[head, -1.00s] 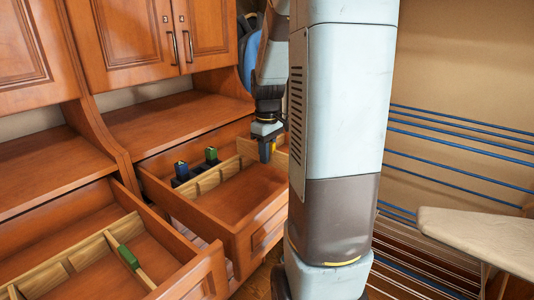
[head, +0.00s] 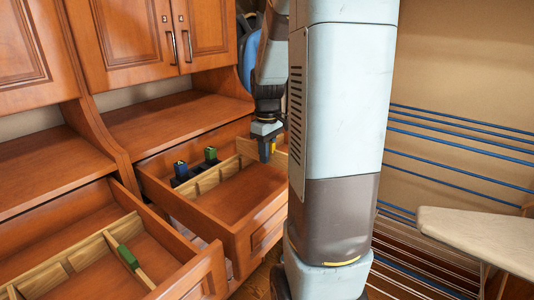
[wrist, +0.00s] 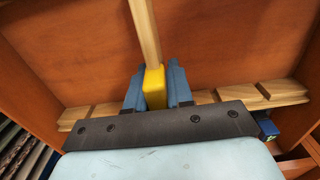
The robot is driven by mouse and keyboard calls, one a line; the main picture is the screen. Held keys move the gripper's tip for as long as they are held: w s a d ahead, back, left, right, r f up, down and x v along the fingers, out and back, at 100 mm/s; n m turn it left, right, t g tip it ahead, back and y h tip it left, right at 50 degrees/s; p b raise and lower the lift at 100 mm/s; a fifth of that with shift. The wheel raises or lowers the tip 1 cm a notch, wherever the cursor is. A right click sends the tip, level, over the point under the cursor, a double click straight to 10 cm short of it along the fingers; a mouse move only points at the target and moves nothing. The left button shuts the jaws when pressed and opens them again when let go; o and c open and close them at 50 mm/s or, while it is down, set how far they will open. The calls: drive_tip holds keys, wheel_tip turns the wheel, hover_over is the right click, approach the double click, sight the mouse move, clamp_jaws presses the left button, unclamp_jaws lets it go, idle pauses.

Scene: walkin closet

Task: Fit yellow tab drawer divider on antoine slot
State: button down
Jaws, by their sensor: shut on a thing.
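The yellow tab (wrist: 154,86) of a wooden divider (wrist: 145,30) is clamped between the blue fingers of my gripper (wrist: 154,80) in the wrist view. The divider's thin strip runs away from the tab over the drawer's brown floor. A slotted wooden rail (wrist: 85,113) crosses behind my gripper, which hides its middle. I cannot tell whether the divider is seated in a slot. In the head view my gripper (head: 267,150) is down inside the far drawer (head: 240,205), beyond the slotted rail's (head: 208,182) near part. No slot's name is readable.
The near drawer (head: 185,275) holds a green-tabbed divider (head: 128,257). An ironing board (head: 475,235) is at right. The far drawer's front compartment is clear.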

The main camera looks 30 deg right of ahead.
drive_tip(key=shift+f, duration=3.3)
idle(0.7)
drive_tip(key=c, duration=0.9)
unclamp_jaws()
drive_tip(key=shift+r, duration=0.15)
wheel_tip(320, 180, up, 14)
drive_tip(key=shift+f, duration=0.25)
drive_tip(key=s+a+r+m+t, duration=0.1)
drive_tip(key=s+a+r+t, duration=0.1)
drive_tip(key=s+a, duration=0.3)
drive_tip(key=s+a+r+m+t, duration=0.1)
drive_tip(key=s+a+r, duration=0.1)
drive_tip(key=s+a, duration=0.3)
drive_tip(key=s+a+r+m+t, duration=0.1)
drive_tip(key=s+a+m+t, duration=0.1)
drive_tip(key=s+a, duration=0.4)
drive_tip(key=shift+s+a+r+t, duration=0.1)
drive_tip(key=shift+s+r+t, duration=0.2)
drive_tip(key=shift+s+r, duration=0.1)
